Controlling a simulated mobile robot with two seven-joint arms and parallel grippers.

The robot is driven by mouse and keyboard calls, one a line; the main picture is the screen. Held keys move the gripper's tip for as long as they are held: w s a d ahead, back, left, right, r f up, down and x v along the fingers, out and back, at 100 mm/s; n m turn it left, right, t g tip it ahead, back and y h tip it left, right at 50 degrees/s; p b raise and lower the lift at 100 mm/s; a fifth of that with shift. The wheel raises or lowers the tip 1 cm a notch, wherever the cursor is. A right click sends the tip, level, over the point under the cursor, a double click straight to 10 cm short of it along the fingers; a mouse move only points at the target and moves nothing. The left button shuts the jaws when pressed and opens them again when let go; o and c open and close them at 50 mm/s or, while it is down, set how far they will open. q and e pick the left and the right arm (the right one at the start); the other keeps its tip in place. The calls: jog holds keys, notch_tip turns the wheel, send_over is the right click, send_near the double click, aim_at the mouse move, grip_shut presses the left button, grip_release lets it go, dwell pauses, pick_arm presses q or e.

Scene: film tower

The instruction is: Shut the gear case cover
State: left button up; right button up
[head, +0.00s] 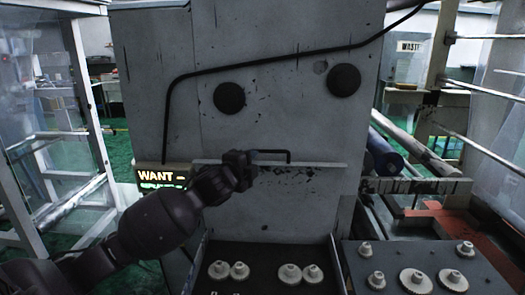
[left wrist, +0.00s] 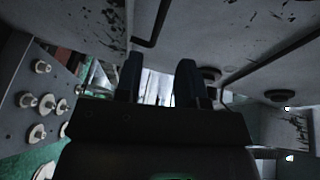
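The gear case cover (head: 265,200) appears to be the grey panel standing upright behind the open gear case (head: 205,262), which has several pale gears in it. A black bar handle (head: 272,152) sits at the cover's top edge. My left gripper (head: 243,160) is beside the handle's left end; I cannot tell if it touches. In the left wrist view, the two fingers (left wrist: 160,85) stand apart with nothing seen between them. A black bar, likely the handle (left wrist: 152,25), shows above them there. My right gripper is in neither view.
A tall grey machine wall (head: 285,115) with two black round knobs (head: 229,97) and a black pipe stands behind. A dark plate (head: 390,262) with several gears lies at right. A lit sign (head: 160,178) is at left, near my left arm. Glass-panelled frames stand on both sides.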

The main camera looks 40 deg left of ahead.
aim_at(268, 152)
pick_arm(q)
jog(key=w, duration=0.3)
jog(key=w+a, duration=0.1)
jog(key=w, duration=0.3)
jog(key=w+f, duration=0.1)
jog(key=w, duration=0.2)
jog(key=shift+w+a+p, duration=0.15)
jog(key=shift+w+p, duration=0.15)
jog(key=shift+w, duration=0.05)
jog(key=shift+c, duration=0.3)
grip_shut()
